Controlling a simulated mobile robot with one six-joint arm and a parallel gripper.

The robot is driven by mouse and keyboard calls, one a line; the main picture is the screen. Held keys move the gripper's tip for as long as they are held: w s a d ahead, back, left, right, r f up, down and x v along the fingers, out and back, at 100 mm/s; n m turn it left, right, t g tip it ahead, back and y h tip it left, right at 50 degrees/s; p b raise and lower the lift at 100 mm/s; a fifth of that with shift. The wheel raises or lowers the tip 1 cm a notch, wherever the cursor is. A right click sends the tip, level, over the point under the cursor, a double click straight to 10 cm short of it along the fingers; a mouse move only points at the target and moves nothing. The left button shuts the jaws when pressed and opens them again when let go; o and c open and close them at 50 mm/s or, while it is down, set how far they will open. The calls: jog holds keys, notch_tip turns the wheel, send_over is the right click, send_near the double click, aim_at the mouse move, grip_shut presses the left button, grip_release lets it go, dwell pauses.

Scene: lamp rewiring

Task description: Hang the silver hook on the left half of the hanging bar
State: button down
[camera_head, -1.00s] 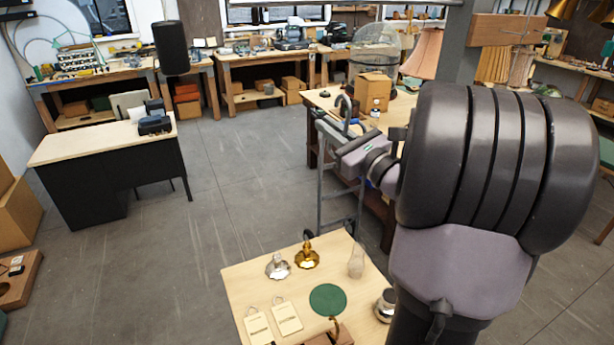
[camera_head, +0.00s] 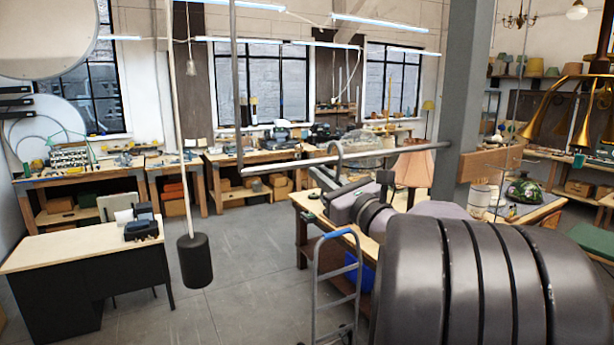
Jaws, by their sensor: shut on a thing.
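The hanging bar (camera_head: 290,163) is a grey metal tube that runs across the middle of the view. An upright rod (camera_head: 236,85) meets its left end. My gripper (camera_head: 338,190) is just below the middle of the bar, shut on the lower part of the silver hook (camera_head: 336,147). The hook stands upright with its curved top overlapping the bar in the picture. I cannot tell whether it is over the bar, touching it, or only in line with it. My arm partly hides the gripper and the fingertips are hard to make out.
A black cylinder (camera_head: 195,262) hangs on a pale rod left of the bar. A grey post (camera_head: 455,90) and a wooden beam (camera_head: 490,161) stand at the right. A hand truck (camera_head: 337,275) and a lampshade (camera_head: 414,168) are below and behind. Space left of the gripper is open.

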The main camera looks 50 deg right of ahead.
jog(key=shift+w+d+f+b, duration=0.3)
jog(key=shift+w+f+b, duration=0.15)
jog(key=shift+w+f, duration=0.35)
jog(key=shift+w+d+f+b, duration=0.25)
jog(key=shift+w+f+b, duration=0.25)
jog(key=shift+w, duration=0.45)
jog(key=c, duration=1.5)
grip_release()
jog(key=shift+o, duration=0.2)
jog(key=shift+s, duration=0.15)
jog(key=b+v, duration=0.4)
jog(key=v, duration=1.3)
jog(key=shift+b, duration=0.35)
